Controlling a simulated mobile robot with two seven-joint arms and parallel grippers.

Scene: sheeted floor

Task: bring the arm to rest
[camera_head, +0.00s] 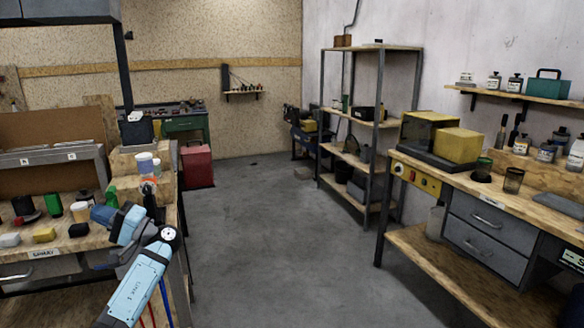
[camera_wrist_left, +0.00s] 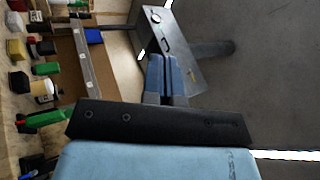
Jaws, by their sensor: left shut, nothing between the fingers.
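My left arm (camera_head: 135,285) comes up from the bottom left in the head view, bent beside the left workbench. Its fingers are hard to make out there. In the left wrist view my left gripper (camera_wrist_left: 166,75) has its two blue-grey fingers together, with nothing between them. The grey floor and a dark grey flat-sided piece show beyond the fingertips. My right gripper is in neither view.
The left workbench (camera_head: 20,268) carries several small bottles, blocks and tools close to my left arm. A red cabinet (camera_head: 197,166), a metal shelf rack (camera_head: 372,125) and a right workbench (camera_head: 540,208) stand around. The grey floor (camera_head: 280,230) between is clear.

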